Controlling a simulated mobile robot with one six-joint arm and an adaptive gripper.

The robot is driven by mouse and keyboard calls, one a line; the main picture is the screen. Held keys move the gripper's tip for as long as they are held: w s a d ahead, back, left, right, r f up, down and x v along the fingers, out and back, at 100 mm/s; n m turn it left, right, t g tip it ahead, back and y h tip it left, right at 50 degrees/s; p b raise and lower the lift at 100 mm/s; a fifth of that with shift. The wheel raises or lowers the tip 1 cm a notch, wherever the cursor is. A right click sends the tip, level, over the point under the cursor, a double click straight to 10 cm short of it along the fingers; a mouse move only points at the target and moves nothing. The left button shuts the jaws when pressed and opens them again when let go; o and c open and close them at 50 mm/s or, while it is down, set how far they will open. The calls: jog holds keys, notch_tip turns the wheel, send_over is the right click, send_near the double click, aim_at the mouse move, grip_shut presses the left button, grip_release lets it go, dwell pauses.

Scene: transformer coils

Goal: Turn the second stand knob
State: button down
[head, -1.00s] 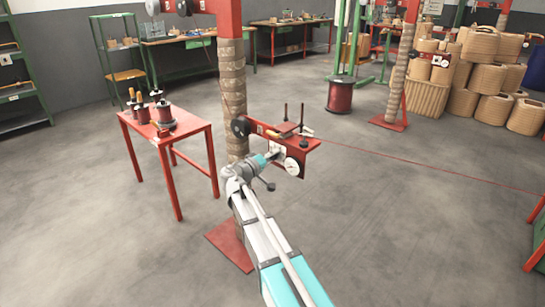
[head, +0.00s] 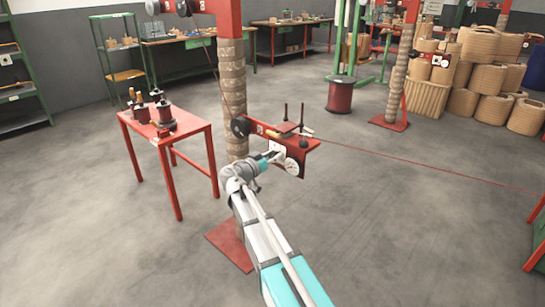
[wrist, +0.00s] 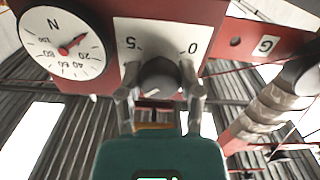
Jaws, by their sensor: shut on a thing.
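A red stand head (head: 305,144) is mounted on a rope-wrapped post in the head view. Its front carries a white scale plate and a round dial. In the wrist view a dark round knob (wrist: 160,77) sits on the white plate (wrist: 130,28), marked 5 and 0. My gripper (wrist: 160,90) is shut on this knob, one finger on each side of it. The white dial (wrist: 62,43), marked N, is left of the plate, its red pointer tilted up to the right. In the head view my gripper (head: 279,157) reaches the plate and mostly hides the knob.
A red table (head: 168,137) with dark coils stands left of the post. A second wrapped post (head: 398,82) with a similar red head stands farther back. A thin red line (head: 420,165) runs right from the near stand. Open floor surrounds my arm.

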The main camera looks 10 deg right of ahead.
jog(key=m, duration=0.5)
jog(key=shift+s+m, duration=0.1)
jog(key=shift+m, duration=0.2)
dwell(0.4)
jog(key=c, duration=0.5)
grip_release()
jog(key=shift+c, duration=0.2)
jog(key=shift+a, duration=0.1)
jog(key=v, duration=1.1)
jog(key=shift+s+a, duration=0.2)
jog(key=shift+a, duration=0.1)
